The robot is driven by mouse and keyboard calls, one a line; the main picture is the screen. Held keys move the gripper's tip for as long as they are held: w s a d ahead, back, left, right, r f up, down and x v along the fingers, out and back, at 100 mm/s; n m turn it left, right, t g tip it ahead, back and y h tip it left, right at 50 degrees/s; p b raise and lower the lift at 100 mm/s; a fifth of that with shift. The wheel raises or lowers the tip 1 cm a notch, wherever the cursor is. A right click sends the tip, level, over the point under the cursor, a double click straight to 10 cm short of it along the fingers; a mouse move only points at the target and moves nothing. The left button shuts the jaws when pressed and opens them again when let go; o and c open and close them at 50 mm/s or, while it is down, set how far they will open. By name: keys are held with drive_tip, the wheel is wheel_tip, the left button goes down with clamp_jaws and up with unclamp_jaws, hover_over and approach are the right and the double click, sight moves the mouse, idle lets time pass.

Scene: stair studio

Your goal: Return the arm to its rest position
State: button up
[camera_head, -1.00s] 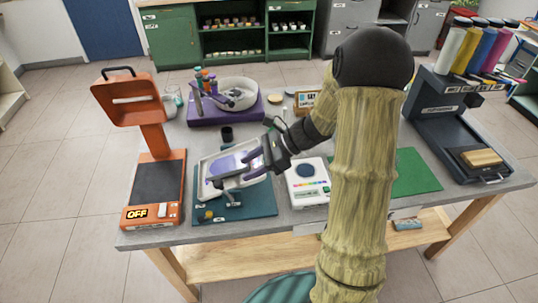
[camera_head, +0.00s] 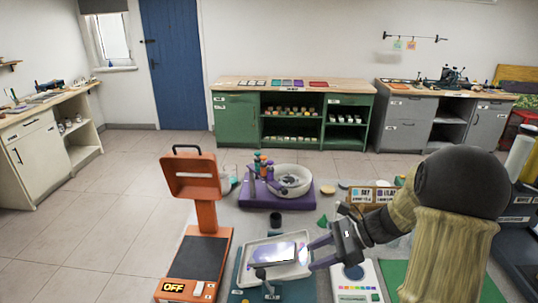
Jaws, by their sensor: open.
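My arm enters from the lower right, its thick tan links bending at a black elbow. My gripper (camera_head: 310,255) is open, with its purple-grey fingers pointing left at the right side of a white tray (camera_head: 250,284). I see nothing held between the fingers. A flat purple slab (camera_head: 273,254) lies in the tray. I cannot tell whether the fingertips touch the tray's edge.
An orange press-like device (camera_head: 197,185) with an "OFF" display stands left of the tray. A purple wheel unit (camera_head: 262,199) is behind it. A white panel device (camera_head: 356,283) lies below my gripper. Green (camera_head: 235,118) and grey cabinets stand beyond open floor.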

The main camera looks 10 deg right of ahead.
drive_tip(key=s+a+f+n+h, duration=0.2)
drive_tip(key=s+n+h, duration=0.8)
drive_tip(key=n, duration=0.9)
drive_tip(key=shift+s+f+n+t+h+p, duration=0.15)
drive_tip(key=shift+s+n+t+h+p, duration=0.2)
drive_tip(key=shift+s, duration=0.55)
